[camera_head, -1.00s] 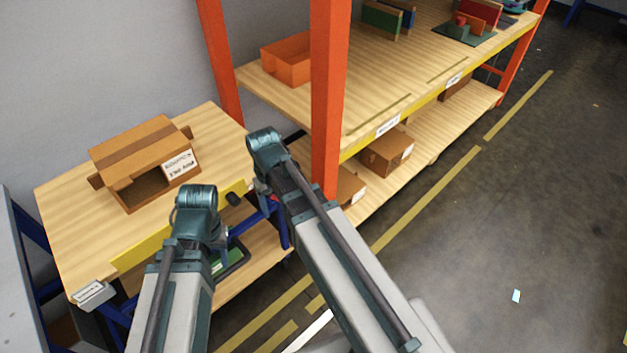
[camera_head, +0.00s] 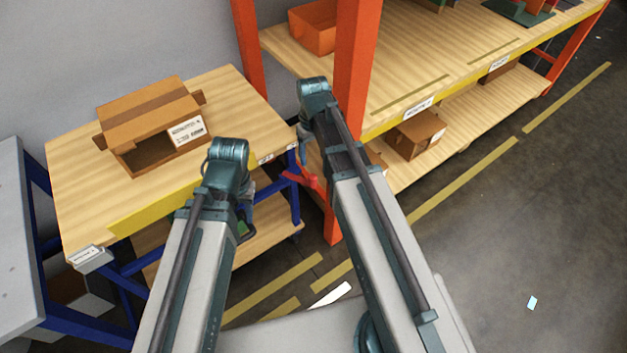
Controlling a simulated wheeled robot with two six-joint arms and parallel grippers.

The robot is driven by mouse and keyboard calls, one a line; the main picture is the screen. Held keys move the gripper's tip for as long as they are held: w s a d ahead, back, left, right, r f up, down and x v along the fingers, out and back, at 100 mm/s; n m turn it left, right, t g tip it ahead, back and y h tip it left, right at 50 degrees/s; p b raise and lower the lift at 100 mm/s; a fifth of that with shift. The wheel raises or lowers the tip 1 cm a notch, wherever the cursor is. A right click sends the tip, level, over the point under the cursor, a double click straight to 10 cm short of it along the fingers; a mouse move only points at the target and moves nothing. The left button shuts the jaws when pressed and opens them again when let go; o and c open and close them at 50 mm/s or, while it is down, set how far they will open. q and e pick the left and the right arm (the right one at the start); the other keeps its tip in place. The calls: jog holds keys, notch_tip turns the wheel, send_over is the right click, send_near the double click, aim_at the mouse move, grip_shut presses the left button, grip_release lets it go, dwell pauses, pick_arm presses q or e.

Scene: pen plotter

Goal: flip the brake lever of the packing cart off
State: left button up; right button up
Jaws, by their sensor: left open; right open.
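The packing cart (camera_head: 75,185) has a wooden top, a yellow front strip and a blue frame, and stands at the left. A red lever-like part (camera_head: 302,178), which looks like the brake lever, shows at the cart's right end beside a blue post. I cannot tell its setting. My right gripper (camera_head: 303,138) is open, pointing down and away from me, above the red part; its fingertips are mostly hidden by its wrist. My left gripper (camera_head: 245,205) is open in front of the cart's yellow strip, and its fingers are largely hidden. Neither visibly holds anything.
An open cardboard box (camera_head: 150,110) stands on the cart top. An orange-post shelf rack (camera_head: 352,90) stands close to the right, with an orange bin (camera_head: 313,27) and cardboard boxes (camera_head: 415,134). A grey table (camera_head: 15,230) is at the left edge.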

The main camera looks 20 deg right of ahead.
aim_at(313, 177)
notch_tip(313, 177, down, 12)
jog(key=b, duration=1.1)
jog(key=shift+f, duration=0.15)
jog(key=shift+c, duration=0.2)
grip_shut()
dwell(0.5)
